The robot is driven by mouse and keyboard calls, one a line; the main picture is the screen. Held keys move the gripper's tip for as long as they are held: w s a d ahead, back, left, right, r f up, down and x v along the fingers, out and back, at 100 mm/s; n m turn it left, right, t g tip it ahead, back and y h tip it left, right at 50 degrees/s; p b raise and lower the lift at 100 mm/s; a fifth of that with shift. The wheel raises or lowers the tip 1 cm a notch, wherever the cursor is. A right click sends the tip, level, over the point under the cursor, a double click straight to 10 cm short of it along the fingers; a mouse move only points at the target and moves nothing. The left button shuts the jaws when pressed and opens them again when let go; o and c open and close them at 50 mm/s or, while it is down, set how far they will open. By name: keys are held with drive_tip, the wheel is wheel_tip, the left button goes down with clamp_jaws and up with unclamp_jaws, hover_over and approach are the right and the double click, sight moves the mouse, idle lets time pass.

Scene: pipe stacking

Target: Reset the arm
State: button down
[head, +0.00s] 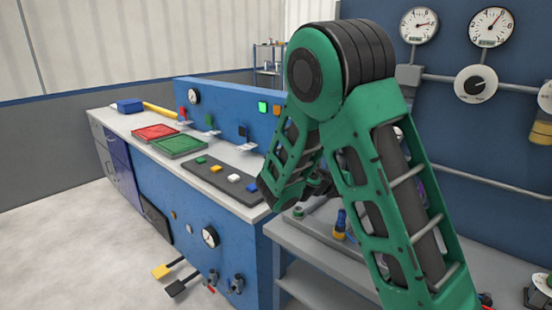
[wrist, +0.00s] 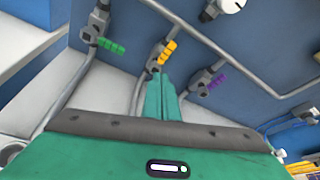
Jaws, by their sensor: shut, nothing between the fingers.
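My green arm fills the right half of the head view, bent at its elbow. My gripper is mostly hidden behind the arm there. In the wrist view my gripper (wrist: 160,82) shows as two green fingers pressed together with nothing between them. Beyond the fingertips is a valve with a yellow handle (wrist: 168,50). It cannot be told whether the fingertips touch it. A valve with a green handle (wrist: 110,46) is to the left and one with a purple handle (wrist: 216,84) is to the right.
A blue workbench (head: 165,200) with a red tray (head: 154,132), a green tray (head: 178,147) and a dark strip of coloured buttons (head: 222,174) stands left of my arm. Gauges (head: 418,25) and pipes (head: 478,180) line the right wall. Floor at lower left is clear.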

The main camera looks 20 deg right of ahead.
drive_tip(key=s+d+f+m+g+y, duration=0.1)
drive_tip(key=s+d+m+g+y, duration=0.2)
drive_tip(key=s+m, duration=0.5)
drive_tip(key=s+d+f+m+g+y, duration=0.2)
drive_tip(key=s+m+y, duration=0.1)
drive_tip(key=s+m, duration=0.55)
drive_tip(key=s+a+r+m+y, duration=0.1)
drive_tip(key=s+a+m+y, duration=0.2)
drive_tip(key=s+a+m, duration=0.2)
drive_tip(key=s+a+r+m+y, duration=0.1)
drive_tip(key=s+a+m+y, duration=0.3)
drive_tip(key=s+m, duration=0.8)
drive_tip(key=s+a, duration=0.2)
drive_tip(key=shift+s+g, duration=0.35)
drive_tip(key=shift+g, duration=0.05)
